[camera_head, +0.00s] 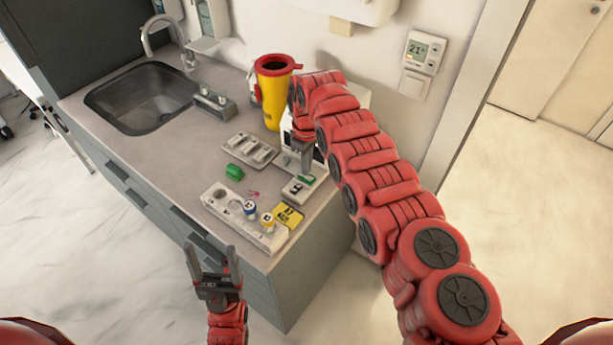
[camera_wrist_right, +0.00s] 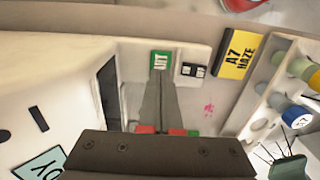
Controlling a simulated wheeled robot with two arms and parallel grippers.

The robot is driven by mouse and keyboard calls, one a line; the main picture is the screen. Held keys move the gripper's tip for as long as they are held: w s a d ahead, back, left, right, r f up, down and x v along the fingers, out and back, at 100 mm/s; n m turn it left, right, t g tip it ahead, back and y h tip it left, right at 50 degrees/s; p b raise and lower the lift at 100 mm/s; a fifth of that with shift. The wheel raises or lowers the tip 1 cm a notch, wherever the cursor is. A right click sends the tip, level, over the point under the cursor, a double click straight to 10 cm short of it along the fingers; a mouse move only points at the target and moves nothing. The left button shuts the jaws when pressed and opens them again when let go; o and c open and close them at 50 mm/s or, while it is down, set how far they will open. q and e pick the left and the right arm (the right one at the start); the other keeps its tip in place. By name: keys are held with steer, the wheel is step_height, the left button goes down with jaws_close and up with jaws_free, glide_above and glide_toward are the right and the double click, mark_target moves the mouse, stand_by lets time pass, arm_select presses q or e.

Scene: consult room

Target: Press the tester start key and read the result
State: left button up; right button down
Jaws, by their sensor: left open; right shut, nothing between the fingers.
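A small white device (camera_head: 298,194) lies near the counter's right end, with a green patch (camera_head: 306,178) and a dark window with white marks. In the right wrist view the green patch (camera_wrist_right: 160,57) carries white marks, and the dark window (camera_wrist_right: 193,71) is beside it; I cannot read a result. My right gripper (camera_head: 306,170) points down, shut and empty, with its tips at the green patch; I cannot tell whether they touch it. My left gripper (camera_head: 209,254) is open and empty in front of the counter, away from the device.
A white box with a dark screen (camera_wrist_right: 108,88) stands behind the right gripper. A yellow card (camera_head: 288,215), a white rack (camera_head: 222,203) with capped vials, a green object (camera_head: 234,171) and a grey tray (camera_head: 250,149) lie nearby. A yellow bin (camera_head: 271,95) stands behind. The sink (camera_head: 140,97) is left.

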steer(key=shift+f+b, duration=0.95)
steer(key=shift+f, duration=0.05)
steer(key=shift+r, duration=0.1)
steer(key=shift+r+p, duration=0.85)
steer(key=shift+r, duration=0.45)
step_height(320, 180, up, 2)
steer(key=shift+r+p, duration=0.1)
steer(key=shift+p, duration=0.2)
steer(key=shift+r, duration=1.05)
